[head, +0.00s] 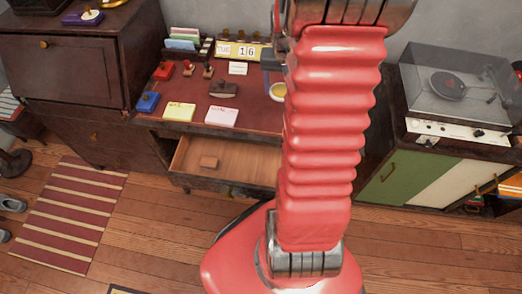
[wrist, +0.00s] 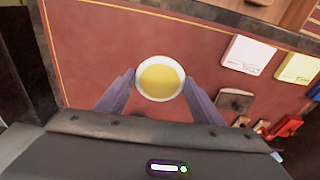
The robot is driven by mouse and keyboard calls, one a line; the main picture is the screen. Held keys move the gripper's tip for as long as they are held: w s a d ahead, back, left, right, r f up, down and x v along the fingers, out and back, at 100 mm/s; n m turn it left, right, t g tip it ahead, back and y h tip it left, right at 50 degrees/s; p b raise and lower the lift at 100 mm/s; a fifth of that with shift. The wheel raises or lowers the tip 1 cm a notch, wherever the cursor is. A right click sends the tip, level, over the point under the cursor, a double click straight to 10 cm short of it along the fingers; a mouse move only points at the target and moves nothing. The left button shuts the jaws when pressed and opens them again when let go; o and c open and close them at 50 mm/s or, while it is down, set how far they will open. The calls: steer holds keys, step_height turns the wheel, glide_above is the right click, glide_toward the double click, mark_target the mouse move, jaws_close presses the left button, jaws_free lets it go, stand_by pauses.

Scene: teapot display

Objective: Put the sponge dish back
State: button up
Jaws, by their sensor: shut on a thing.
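The sponge dish (wrist: 142,92), a small white round bowl with a yellow sponge (wrist: 160,78) in it, is between the two grey-violet fingers of my gripper (wrist: 159,80) in the wrist view. The fingers are shut on its left and right sides. In the head view the dish (head: 277,93) shows partly at the left edge of my red arm, over the right part of the desk's red top. My arm hides the rest of it. I cannot tell whether the dish touches the desk top or is held just above it.
The red desk top (head: 255,112) holds note pads (head: 221,117), stamps, a dark blotter (head: 223,88) and a date display (head: 240,51). An open drawer (head: 235,158) juts out below with a small block in it. A record player (head: 450,88) stands right.

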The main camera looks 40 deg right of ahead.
steer(key=w+a+n, duration=0.4)
steer(key=w+a, duration=0.4)
steer(key=a, duration=0.7)
steer(key=w+a+r+n+y, duration=0.1)
steer(key=w+a+n, duration=0.4)
steer(key=a, duration=1)
steer(key=w, duration=0.3)
steer(key=shift+w+a+r, duration=0.2)
steer(key=shift+a+r, duration=0.05)
steer(key=shift+a, duration=0.15)
